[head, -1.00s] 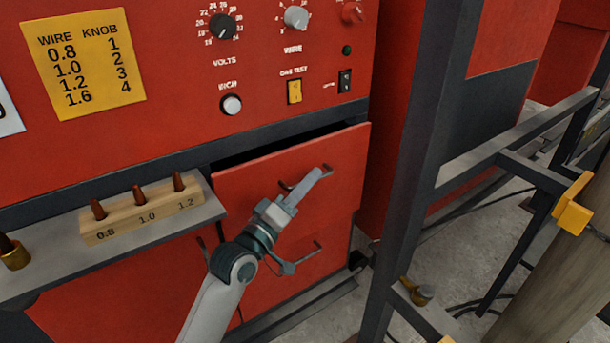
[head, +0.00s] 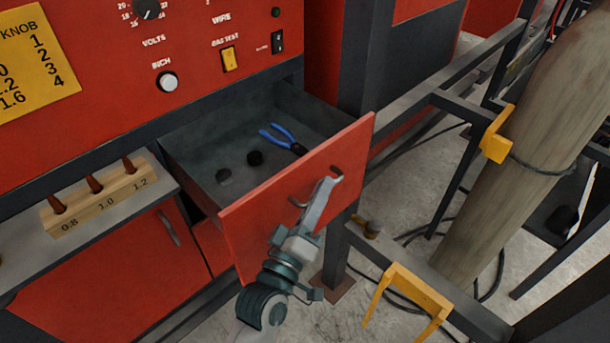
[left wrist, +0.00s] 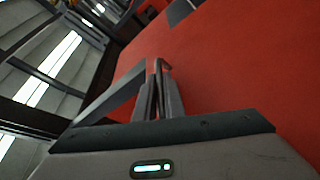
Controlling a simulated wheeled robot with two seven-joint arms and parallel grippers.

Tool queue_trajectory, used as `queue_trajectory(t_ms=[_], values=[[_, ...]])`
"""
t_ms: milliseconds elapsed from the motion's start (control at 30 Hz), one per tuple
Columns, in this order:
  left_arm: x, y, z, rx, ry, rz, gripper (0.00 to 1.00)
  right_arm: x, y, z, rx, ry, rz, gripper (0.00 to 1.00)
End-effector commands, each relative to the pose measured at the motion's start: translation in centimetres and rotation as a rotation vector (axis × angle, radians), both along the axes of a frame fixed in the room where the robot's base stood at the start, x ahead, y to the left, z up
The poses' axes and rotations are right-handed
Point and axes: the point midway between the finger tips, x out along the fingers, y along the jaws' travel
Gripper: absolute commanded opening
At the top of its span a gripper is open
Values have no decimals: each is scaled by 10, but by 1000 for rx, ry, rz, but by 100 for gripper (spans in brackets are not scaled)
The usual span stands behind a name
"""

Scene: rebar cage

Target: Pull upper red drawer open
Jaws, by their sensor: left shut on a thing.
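The upper red drawer (head: 265,205) is pulled well out of the red cabinet in the head view. My left gripper (head: 328,190) is shut on the drawer's handle (head: 337,173) at the front panel. In the left wrist view the fingers (left wrist: 158,85) close on the handle in front of the red panel (left wrist: 225,60); part of the handle is hidden by the fingers. My right gripper is not in view.
A dark frame post stands right of the drawer, with a rail (head: 470,75) carrying a yellow bracket (head: 497,135). A wooden block (head: 100,200) with several copper tips sits on the shelf at left.

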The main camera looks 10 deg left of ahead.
Motion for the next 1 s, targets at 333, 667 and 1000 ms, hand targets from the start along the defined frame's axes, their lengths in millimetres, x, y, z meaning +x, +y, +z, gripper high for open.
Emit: queue_trajectory(t_ms=[333,667,1000], values=[[-5,-6,0,0,0,1,0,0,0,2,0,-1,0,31],[-5,-6,0,0,0,0,17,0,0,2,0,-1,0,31],[-11,-4,-3,0,0,0,17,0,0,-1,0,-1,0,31]])
